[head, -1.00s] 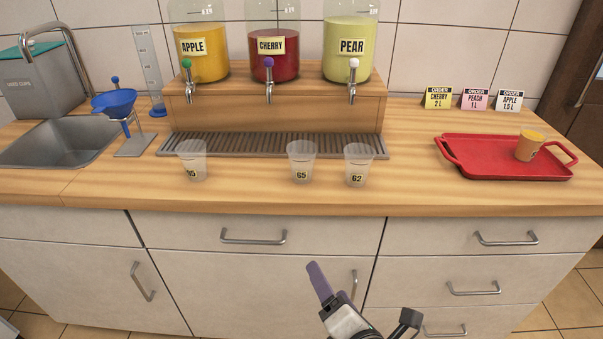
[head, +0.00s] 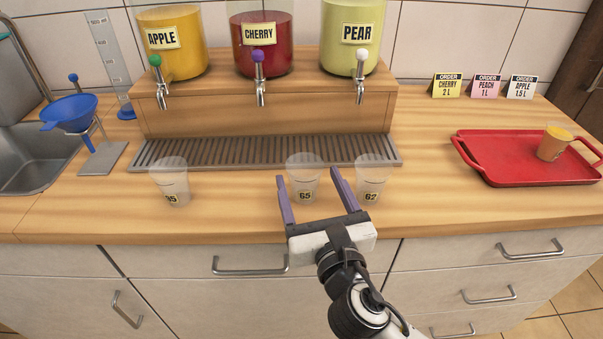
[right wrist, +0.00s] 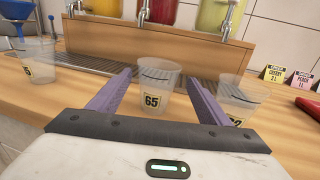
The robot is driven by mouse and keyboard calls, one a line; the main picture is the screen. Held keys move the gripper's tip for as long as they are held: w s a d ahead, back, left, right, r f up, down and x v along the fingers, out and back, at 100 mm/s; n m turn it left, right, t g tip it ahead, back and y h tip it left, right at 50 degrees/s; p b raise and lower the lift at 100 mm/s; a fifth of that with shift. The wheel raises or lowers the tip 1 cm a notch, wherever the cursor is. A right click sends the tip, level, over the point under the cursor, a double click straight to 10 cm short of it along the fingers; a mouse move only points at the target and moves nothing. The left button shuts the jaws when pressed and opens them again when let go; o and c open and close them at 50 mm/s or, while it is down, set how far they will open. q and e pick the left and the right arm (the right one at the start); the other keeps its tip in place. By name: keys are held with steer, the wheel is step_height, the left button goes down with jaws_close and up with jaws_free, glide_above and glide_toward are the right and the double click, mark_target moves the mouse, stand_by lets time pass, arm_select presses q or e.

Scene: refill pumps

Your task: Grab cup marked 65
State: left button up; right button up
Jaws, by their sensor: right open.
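The clear cup marked 65 (head: 304,178) stands upright and empty on the counter, just in front of the drip grate. It also shows in the right wrist view (right wrist: 155,88), with its label facing me. My right gripper (head: 308,182) is open, its purple fingers pointing at this cup, which shows between the fingertips in both views. I cannot tell whether the fingers reach past its near side. The cup marked 62 (head: 372,180) stands right of the right finger, partly hidden by it in the wrist view. My left gripper is not in view.
Another clear cup (head: 171,183) stands to the left. Behind is the drip grate (head: 240,153) below the apple, cherry and pear dispensers. A red tray (head: 500,170) holding an orange cup (head: 554,143) is at right. A blue funnel (head: 70,112) stands by the sink.

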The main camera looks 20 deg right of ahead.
mark_target(301, 163)
steer(key=shift+w+d+r, duration=0.1)
steer(key=shift+w+r, duration=0.05)
steer(key=shift+w, duration=1.6)
steer(key=shift+w+r, duration=0.1)
steer(key=shift+w, duration=1.6)
steer(key=c, duration=1)
